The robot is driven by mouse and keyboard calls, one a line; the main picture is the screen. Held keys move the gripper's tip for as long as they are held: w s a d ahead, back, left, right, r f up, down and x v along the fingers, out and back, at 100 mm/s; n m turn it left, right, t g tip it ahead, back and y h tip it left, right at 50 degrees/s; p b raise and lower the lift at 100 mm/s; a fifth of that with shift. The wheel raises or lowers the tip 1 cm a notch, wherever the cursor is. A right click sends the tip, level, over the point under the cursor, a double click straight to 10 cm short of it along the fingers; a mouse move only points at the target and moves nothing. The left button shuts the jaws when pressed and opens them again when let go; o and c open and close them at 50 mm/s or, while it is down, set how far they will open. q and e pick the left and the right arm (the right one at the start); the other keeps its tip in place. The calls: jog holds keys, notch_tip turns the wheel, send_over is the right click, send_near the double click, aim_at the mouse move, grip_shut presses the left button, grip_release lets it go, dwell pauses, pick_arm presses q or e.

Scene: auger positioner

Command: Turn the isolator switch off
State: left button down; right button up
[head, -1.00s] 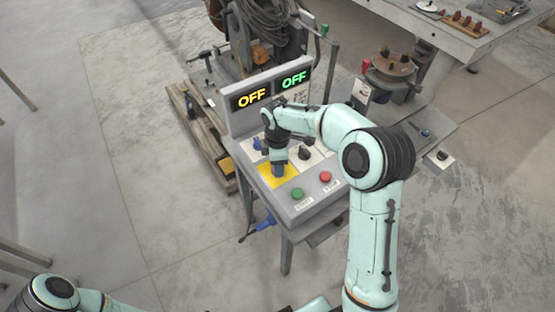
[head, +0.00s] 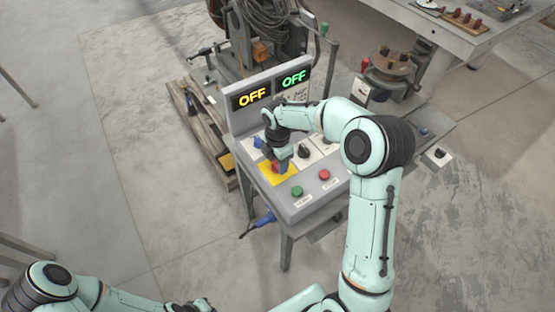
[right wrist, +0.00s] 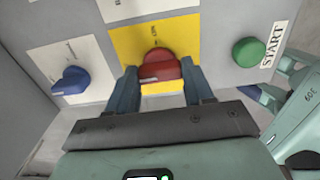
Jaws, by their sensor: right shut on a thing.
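The isolator switch is a red knob (right wrist: 160,66) on a yellow plate (right wrist: 125,44) of the grey control panel (head: 303,208). In the head view a bit of the red knob (head: 275,167) shows beside the fingers. My right gripper (right wrist: 161,82) has one finger on each side of the knob and is shut on it. In the head view the right gripper (head: 281,161) comes down onto the yellow plate (head: 287,178). My left arm is at the bottom left, away from the panel; its gripper cannot be made out clearly.
A blue knob (right wrist: 71,80) is left of the plate, a green START button (right wrist: 248,52) right. The head view shows a red button (head: 324,174) and a black knob (head: 303,151). Both displays (head: 252,96) read OFF. A worktable (head: 440,30) stands behind.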

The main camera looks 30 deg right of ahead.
jog(key=o, duration=1)
jog(key=shift+o, duration=0.2)
pick_arm(q)
jog(key=shift+w+r+p, duration=0.6)
jog(key=shift+w+r, duration=0.15)
jog(key=shift+w, duration=0.2)
pick_arm(e)
notch_tip(320, 180, up, 14)
jog(key=shift+f, duration=0.25)
jog(key=shift+f, duration=0.1)
